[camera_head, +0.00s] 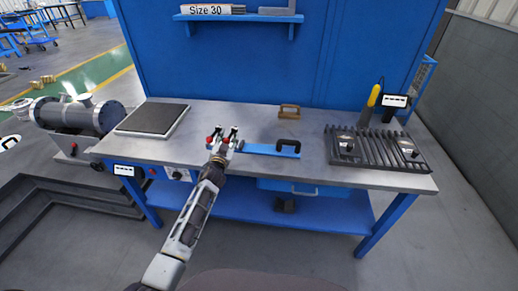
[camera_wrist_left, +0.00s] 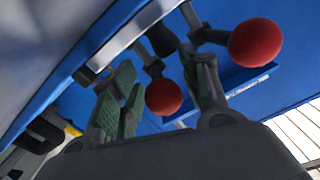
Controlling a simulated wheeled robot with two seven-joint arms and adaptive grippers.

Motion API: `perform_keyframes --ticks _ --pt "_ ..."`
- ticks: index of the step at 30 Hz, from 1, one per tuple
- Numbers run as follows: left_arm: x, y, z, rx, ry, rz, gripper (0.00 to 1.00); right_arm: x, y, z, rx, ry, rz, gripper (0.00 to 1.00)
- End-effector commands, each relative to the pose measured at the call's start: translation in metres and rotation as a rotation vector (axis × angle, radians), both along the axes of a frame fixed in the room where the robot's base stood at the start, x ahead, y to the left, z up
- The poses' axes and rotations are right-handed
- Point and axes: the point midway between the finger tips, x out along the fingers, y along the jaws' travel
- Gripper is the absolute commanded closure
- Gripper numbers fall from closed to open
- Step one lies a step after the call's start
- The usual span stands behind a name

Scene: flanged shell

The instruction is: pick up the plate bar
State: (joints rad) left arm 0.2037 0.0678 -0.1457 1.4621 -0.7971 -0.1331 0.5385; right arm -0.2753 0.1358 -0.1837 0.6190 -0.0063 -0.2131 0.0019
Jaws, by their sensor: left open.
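A flat blue bar with a black handle (camera_head: 270,149), which I take to be the plate bar, lies on the workbench near its front edge. In the left wrist view, the left gripper (camera_wrist_left: 158,98) shows green finger pads, and two red balls (camera_wrist_left: 255,43) on dark stems appear close by. I cannot tell whether they touch it. My right gripper is not in view.
A dark square plate (camera_head: 152,119) lies on the bench at left. A brown handled block (camera_head: 289,111) sits behind the bar. A black slatted rack (camera_head: 372,149) stands at right, with a yellow-handled tool (camera_head: 374,96) behind it. A blue panel (camera_head: 260,60) closes the back.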

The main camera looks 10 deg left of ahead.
Motion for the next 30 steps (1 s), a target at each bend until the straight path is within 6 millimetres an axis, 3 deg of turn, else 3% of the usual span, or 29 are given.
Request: perform_keyframes --ticks 8,18,29,30 --pt "0.0 0.0 0.0 0.0 0.0 0.0 0.55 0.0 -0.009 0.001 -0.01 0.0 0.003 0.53" --pt "-0.001 -0.001 -0.001 0.0 0.001 -0.001 0.99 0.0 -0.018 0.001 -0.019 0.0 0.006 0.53" --pt "-0.001 -0.002 -0.003 -0.002 0.005 -0.002 1.0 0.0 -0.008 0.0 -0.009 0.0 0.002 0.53" --pt "0.0 -0.003 0.004 -0.007 -0.007 -0.005 1.0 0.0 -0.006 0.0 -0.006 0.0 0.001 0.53"
